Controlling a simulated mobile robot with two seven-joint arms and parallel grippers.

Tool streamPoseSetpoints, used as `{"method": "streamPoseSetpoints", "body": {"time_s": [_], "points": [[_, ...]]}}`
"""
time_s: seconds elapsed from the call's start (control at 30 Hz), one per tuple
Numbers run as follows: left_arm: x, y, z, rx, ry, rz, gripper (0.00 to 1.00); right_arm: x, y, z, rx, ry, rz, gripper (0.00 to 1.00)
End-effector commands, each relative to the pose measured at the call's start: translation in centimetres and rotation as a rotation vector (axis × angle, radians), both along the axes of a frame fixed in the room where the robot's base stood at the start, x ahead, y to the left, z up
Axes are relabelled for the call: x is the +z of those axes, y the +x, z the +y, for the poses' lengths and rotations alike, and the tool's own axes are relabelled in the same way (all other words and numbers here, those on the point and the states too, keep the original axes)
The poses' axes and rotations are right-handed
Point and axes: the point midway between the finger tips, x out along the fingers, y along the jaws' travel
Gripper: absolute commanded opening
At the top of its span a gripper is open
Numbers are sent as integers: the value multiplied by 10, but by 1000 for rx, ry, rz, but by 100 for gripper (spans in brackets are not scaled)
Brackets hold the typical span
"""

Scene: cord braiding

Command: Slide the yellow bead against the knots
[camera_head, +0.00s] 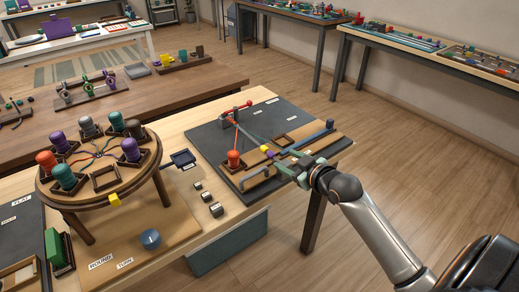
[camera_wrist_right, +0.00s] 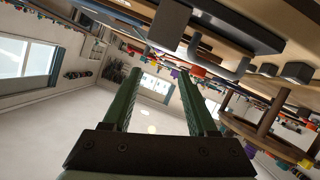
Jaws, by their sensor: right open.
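A small yellow bead (camera_head: 265,149) shows on the dark board (camera_head: 206,138), beside a purple piece (camera_head: 270,154). My right gripper (camera_head: 279,161) reaches in from the right, its green fingertips close to the bead; I cannot tell whether they touch it. In the right wrist view the two green fingers (camera_wrist_right: 155,72) stand apart, with nothing clearly held between them. Reddish and pale cords run over the board near a red spool (camera_head: 234,158). The knots are too small to make out. My left gripper is not in view.
A round braiding stand (camera_head: 70,204) with several coloured spools stands to the left. A wooden strip with a blue peg (camera_head: 330,125) lies along the board's right side. Small dark weights (camera_head: 206,197) sit on the table in front. The floor to the right is free.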

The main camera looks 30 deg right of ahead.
Motion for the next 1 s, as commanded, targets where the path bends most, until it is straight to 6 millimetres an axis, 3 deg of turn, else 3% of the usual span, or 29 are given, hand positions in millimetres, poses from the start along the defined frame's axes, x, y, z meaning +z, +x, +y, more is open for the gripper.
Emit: {"method": "streamPoseSetpoints", "body": {"time_s": [0.53,0.73,1.0], "points": [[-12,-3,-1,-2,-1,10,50,-34,86,-3,0,1,-1,58],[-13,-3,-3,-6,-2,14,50,-41,101,-5,0,0,0,58],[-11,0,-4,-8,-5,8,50,-42,105,-5,0,0,0,58]]}}
